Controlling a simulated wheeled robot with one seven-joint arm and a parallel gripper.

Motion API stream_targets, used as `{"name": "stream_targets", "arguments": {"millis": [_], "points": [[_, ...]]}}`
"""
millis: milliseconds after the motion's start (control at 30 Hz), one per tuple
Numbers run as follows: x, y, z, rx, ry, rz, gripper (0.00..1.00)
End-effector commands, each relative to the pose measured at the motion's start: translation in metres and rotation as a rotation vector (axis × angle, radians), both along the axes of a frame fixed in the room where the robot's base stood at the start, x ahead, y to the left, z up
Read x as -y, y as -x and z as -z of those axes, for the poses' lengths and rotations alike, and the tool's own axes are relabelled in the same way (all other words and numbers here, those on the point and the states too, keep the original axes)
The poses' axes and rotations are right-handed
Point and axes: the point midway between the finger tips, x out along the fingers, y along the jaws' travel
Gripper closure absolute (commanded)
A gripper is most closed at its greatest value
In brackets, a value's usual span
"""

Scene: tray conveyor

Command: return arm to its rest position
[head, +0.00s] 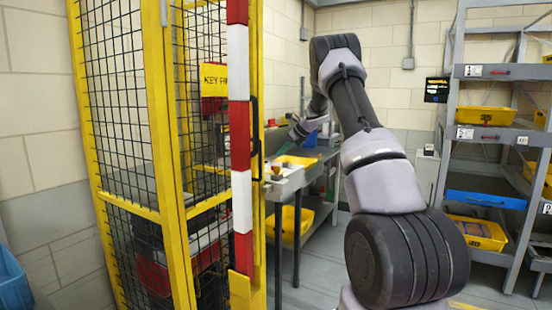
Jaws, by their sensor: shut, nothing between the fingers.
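My arm rises from the bottom right, bends at a high elbow and reaches down toward the bench behind the yellow cage. My gripper (291,124) is at the far end of the arm, small in the picture, just right of the cage's edge. It is shut with nothing held, and it is above the bench (293,181). The far forearm is partly hidden behind my upper arm.
A yellow mesh cage (172,190) with a red-and-white post (240,130) stands close on the left. A yellow tray (297,161) lies on the bench, with a yellow bin (289,222) below. A grey rack (497,130) with yellow bins stands right.

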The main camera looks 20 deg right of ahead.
Motion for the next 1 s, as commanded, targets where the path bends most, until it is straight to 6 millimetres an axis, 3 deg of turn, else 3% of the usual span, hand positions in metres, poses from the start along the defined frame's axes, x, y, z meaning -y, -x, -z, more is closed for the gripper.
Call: {"name": "stream_targets", "arguments": {"millis": [167,267,367,433,500,567,700,800,900,1000], "points": [[0.003,0.003,-0.007,0.002,-0.003,0.006,1.00],[0.000,0.002,-0.026,0.023,-0.049,0.070,1.00],[-0.006,0.000,-0.075,0.073,-0.175,0.238,1.00],[-0.007,0.004,-0.121,0.112,-0.318,0.410,1.00],[-0.005,0.015,-0.167,0.142,-0.492,0.599,1.00],[-0.002,0.030,-0.201,0.154,-0.651,0.757,1.00],[0.008,0.082,-0.259,0.141,-1.039,1.102,1.00],[0.014,0.130,-0.280,0.092,-1.322,1.335,1.00],[0.014,0.186,-0.285,0.007,-1.603,1.561,1.00],[0.008,0.246,-0.275,-0.112,-1.870,1.785,1.00]]}}
